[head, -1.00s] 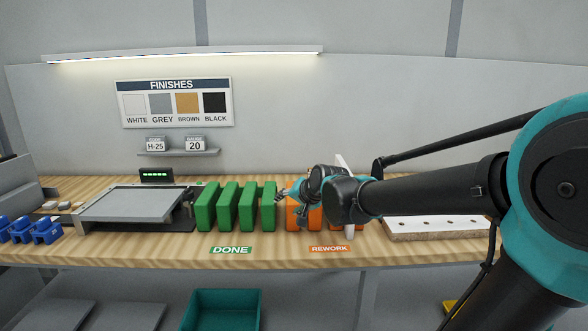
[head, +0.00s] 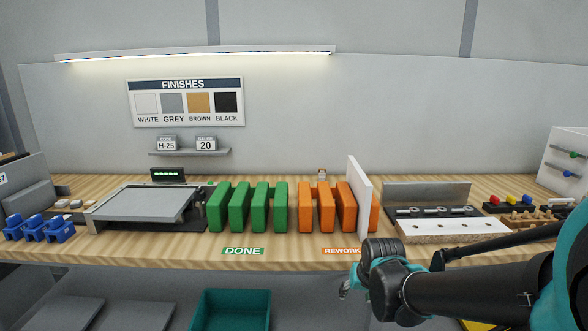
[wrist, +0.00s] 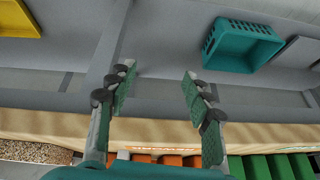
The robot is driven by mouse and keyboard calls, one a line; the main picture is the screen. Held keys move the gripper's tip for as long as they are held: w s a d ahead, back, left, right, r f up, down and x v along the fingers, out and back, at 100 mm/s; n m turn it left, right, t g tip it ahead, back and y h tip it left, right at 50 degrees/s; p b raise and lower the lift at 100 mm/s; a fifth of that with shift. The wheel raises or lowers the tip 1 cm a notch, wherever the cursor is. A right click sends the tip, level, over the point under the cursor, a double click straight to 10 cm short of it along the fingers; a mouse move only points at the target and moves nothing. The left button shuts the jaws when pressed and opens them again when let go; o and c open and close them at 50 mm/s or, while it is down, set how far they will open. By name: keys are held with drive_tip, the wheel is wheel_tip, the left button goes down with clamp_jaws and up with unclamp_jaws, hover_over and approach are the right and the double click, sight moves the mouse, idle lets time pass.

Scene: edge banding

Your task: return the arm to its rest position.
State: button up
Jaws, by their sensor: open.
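My arm (head: 470,291) reaches in from the right in the head view, its wrist low in front of the bench's front edge. My gripper (wrist: 158,80) shows in the wrist view with its two green-padded fingers apart and nothing between them. In the head view the fingers are mostly hidden behind the wrist. A white panel (head: 359,197) stands upright at the orange rework rack (head: 326,208), apart from my gripper.
The green done rack (head: 239,207) stands left of the orange one. A white drilled board (head: 450,226) lies to the right on the bench. Below are a teal crate (head: 229,311) and a yellow bin (wrist: 18,20). The space before the bench front looks free.

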drive_tip(key=shift+s+f+n+g, duration=0.3)
drive_tip(key=shift+s+f, duration=0.05)
drive_tip(key=shift+f, duration=0.4)
idle(0.3)
